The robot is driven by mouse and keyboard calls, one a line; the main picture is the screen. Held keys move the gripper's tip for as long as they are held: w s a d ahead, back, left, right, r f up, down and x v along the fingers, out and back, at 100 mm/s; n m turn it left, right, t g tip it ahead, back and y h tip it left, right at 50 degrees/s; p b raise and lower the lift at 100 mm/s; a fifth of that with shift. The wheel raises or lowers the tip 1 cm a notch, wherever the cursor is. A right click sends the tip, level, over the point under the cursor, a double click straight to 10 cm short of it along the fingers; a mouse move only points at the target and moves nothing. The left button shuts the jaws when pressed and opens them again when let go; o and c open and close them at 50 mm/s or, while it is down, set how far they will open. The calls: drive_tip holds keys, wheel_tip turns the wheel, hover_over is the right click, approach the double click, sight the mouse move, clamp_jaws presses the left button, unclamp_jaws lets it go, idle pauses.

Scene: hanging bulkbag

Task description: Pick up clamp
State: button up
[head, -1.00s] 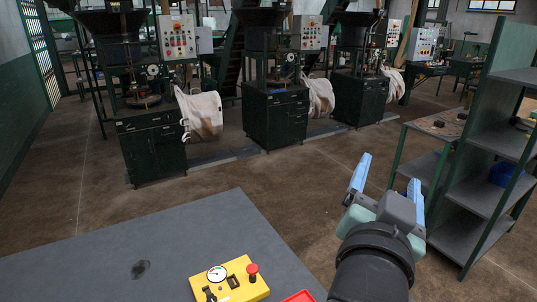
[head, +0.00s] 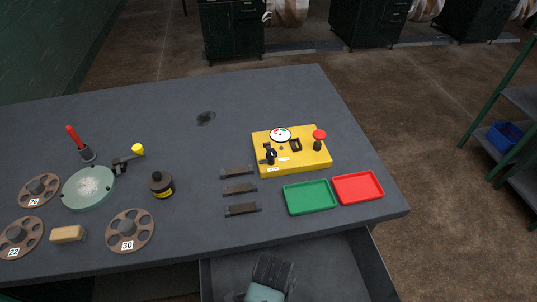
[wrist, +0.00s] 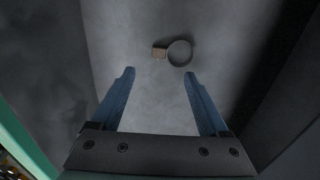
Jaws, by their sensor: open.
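The clamp is beyond the fingertips, a little right of centre, and not touched. In the head view my gripper (head: 268,278) is over the open drawer (head: 225,272) at the bottom edge; its fingers and the clamp cannot be made out there.
Drawer walls flank my gripper. On the tabletop (head: 300,95) above stand a yellow gauge box (head: 290,160), a green tray (head: 309,197), a red tray (head: 358,188), a dark bottle (head: 161,186) and several reels. Open floor lies right of the table.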

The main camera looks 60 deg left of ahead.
drive_tip(key=f+b, duration=0.2)
drive_tip(key=f, duration=0.7)
drive_tip(key=shift+w, duration=0.2)
clamp_jaws()
